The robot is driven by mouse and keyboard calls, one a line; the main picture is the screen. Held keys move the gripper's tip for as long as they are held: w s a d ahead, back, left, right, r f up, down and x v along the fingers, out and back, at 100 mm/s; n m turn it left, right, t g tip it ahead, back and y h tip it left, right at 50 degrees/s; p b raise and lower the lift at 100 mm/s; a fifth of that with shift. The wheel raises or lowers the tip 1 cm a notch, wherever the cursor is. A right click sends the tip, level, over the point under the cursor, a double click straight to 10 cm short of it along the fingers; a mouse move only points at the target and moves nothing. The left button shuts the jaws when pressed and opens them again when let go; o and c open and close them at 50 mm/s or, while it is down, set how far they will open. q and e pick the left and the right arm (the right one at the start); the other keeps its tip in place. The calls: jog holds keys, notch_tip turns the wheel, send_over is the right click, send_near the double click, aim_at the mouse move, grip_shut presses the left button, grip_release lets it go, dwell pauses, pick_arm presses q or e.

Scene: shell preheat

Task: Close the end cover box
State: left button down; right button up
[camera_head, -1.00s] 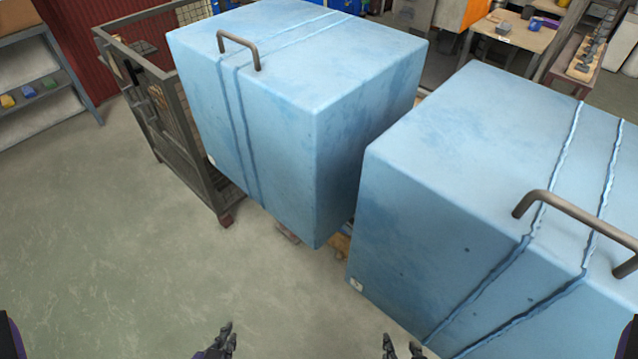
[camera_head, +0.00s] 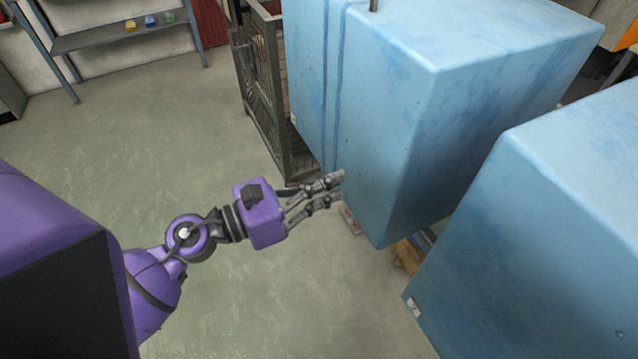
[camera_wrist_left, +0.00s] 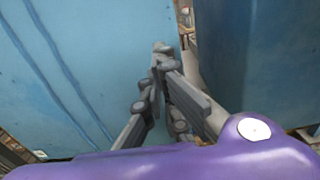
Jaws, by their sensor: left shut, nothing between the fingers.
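A large light-blue box (camera_head: 430,110) stands on the far side, with two grooves down its left side and part of a handle (camera_head: 373,5) at the top edge of the head view. A second blue box (camera_head: 540,240) stands at the right, cut off by the frame. I cannot tell which is the end cover box. My left gripper (camera_head: 338,190) is shut and empty, with its fingertips at or very near the front face of the far box. The left wrist view shows its fingers (camera_wrist_left: 160,75) together in front of that face; contact is unclear. My right gripper is out of view.
A metal mesh cage (camera_head: 268,100) stands against the far box's left side. A shelf (camera_head: 115,35) with small coloured items is at the back left. Wooden supports (camera_head: 408,257) show under the boxes. The green floor (camera_head: 130,140) at left is clear.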

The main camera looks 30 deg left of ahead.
aim_at(389, 164)
pick_arm(q)
jog(key=p+x, duration=0.1)
jog(key=x, duration=0.1)
jog(key=p+x, duration=0.1)
jog(key=x, duration=0.5)
jog(key=shift+w+d+r+p, duration=0.1)
jog(key=shift+w+r+p, duration=0.15)
jog(key=shift+p, duration=0.15)
jog(key=shift+w+d+f, duration=0.15)
jog(key=shift+w+d, duration=0.2)
jog(key=shift+w, duration=0.05)
jog(key=shift+d+f, duration=0.1)
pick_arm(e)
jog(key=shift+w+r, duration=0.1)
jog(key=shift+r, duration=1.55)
